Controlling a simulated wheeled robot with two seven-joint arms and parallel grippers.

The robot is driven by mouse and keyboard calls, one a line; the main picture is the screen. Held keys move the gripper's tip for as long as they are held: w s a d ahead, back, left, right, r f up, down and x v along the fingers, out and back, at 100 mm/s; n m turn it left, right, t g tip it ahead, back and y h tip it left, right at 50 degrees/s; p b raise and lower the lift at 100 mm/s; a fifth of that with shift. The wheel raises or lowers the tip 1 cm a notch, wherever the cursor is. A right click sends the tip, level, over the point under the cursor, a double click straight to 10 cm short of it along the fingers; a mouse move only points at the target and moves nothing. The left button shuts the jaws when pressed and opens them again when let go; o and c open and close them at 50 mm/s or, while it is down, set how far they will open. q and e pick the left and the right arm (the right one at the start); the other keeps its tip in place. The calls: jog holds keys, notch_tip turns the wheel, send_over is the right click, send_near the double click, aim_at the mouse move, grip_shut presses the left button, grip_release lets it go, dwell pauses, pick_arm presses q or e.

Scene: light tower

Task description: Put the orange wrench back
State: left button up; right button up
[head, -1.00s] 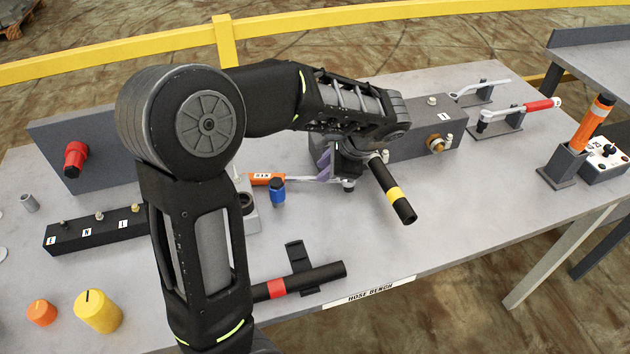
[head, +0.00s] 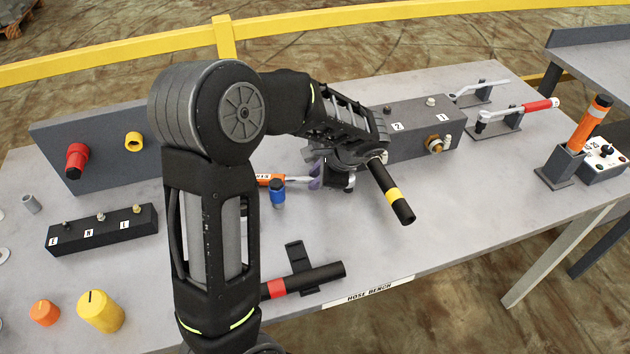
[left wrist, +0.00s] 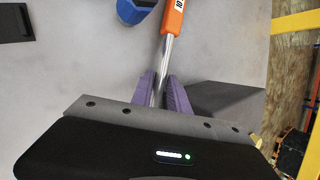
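The orange wrench has an orange labelled handle (head: 270,180) and a bright metal shaft. It is over the bench, just behind a blue cap, with part of it hidden by my left arm. In the left wrist view its handle (left wrist: 173,18) points up and its shaft runs down between two purple fingers. My left gripper (head: 316,177) is at the shaft, and in the left wrist view its fingers (left wrist: 160,88) lie close on both sides, seemingly closed on it. The wrench's far end is hidden. My right gripper is not in view.
A grey block (head: 420,120) stands behind the gripper, with a black yellow-banded tube (head: 403,208) in front. The blue cap (head: 278,195) is beside the wrench handle. A red-banded tube (head: 318,276) lies nearer. Racks with a red-handled tool (head: 538,105) stand at back right.

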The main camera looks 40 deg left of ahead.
pick_arm(q)
jog(key=shift+c, duration=0.5)
grip_shut()
dwell(1.2)
